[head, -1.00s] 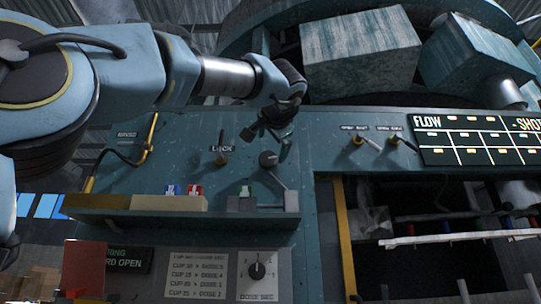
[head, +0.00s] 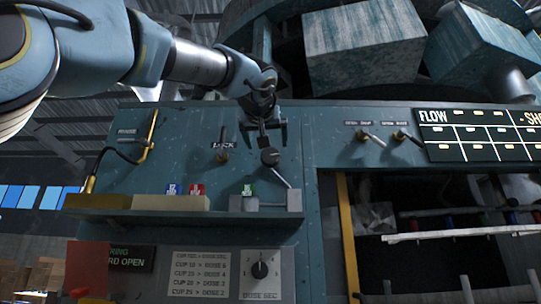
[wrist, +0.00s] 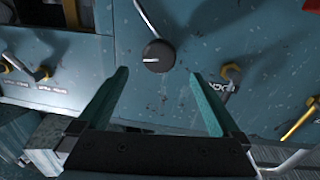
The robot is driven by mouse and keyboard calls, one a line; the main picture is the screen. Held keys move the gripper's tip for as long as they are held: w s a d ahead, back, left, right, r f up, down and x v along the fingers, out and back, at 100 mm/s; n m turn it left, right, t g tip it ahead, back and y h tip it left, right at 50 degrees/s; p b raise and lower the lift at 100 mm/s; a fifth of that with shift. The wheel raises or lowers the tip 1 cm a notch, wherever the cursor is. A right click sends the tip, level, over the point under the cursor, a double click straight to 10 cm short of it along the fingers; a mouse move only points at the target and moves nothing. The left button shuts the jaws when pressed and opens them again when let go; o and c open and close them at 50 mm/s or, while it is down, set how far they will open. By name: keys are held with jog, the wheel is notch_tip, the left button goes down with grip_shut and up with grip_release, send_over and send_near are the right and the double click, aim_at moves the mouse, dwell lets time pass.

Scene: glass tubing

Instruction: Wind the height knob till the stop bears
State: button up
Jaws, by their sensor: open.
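A round dark knob (head: 270,157), which I take to be the height knob, sits on the teal panel right of the LOCK lever (head: 222,156). A thin pale rod slants from it to a grey block assembly (head: 293,200) on the shelf; I cannot tell which part is the stop. A green-labelled block (head: 249,190) stands there. My gripper (head: 265,140) is open and empty just above the knob. In the wrist view the knob (wrist: 158,56), with a white pointer mark, lies between and slightly beyond the spread fingertips (wrist: 158,74), apparently untouched.
Blue and red labelled blocks (head: 183,189) sit on a yellowish block on the shelf (head: 180,215). Two switch levers (head: 385,138) and a FLOW display (head: 478,135) are to the right. A dose dial (head: 260,270) is below.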

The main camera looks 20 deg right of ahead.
aim_at(270, 155)
jog(key=p+x, duration=0.4)
jog(key=x, duration=0.5)
jog(key=shift+w+d, duration=0.15)
jog(key=shift+w+d+p, duration=0.2)
jog(key=shift+w+p, duration=0.15)
jog(key=c, duration=1.3)
jog(key=shift+m, duration=0.4)
